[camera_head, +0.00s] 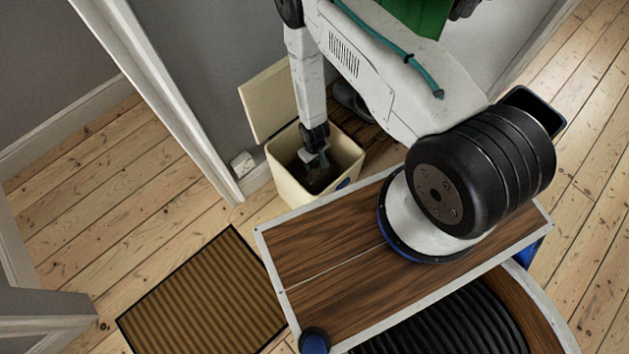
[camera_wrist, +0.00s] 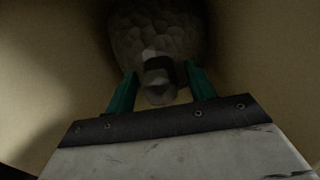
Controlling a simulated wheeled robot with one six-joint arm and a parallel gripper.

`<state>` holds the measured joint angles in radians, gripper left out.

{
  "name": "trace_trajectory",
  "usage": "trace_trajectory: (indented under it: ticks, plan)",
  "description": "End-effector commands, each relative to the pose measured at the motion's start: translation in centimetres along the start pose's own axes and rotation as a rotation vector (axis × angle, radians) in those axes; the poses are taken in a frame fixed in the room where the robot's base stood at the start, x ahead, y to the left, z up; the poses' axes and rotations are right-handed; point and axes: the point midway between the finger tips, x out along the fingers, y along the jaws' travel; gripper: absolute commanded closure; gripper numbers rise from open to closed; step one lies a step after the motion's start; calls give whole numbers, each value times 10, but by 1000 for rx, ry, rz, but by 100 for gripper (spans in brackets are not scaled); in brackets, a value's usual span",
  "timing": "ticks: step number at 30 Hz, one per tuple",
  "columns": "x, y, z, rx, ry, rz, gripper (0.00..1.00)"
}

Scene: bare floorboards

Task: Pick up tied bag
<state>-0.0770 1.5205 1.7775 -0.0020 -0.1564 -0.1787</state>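The tied bag (camera_wrist: 155,30) is a dark grey, crinkled bundle with a paler knotted neck. It sits down inside a cream bin (camera_head: 300,190) whose lid stands open; in the head view only a dark patch of the bag (camera_head: 318,182) shows. My gripper (camera_wrist: 160,82) is inside the bin, pointing down at the bag, and my arm reaches in from above in the head view (camera_head: 316,160). Its two teal fingers are apart, one on each side of the pale neck, with narrow gaps visible. The bag's lower part is hidden in shadow.
The open lid (camera_head: 266,101) leans back by the grey wall and white door frame (camera_head: 165,95). A ribbed brown doormat (camera_head: 210,300) lies on the floorboards at lower left. Dark shoes (camera_head: 352,103) seem to sit behind the bin. Floor at left is clear.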

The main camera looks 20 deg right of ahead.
Motion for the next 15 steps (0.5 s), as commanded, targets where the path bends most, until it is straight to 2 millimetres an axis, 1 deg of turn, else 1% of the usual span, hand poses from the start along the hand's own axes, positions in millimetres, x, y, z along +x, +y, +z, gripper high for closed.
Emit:
trace_trajectory:
  ticks: [1,2,3,5,6,15]
  plan:
    - [0,0,0,0,0,0,61]
    - [0,0,0,0,0,0,69]
    - [0,0,0,0,0,0,81]
    - [0,0,0,0,0,0,97]
    - [0,0,0,0,0,0,100]
    - [0,0,0,0,0,0,100]
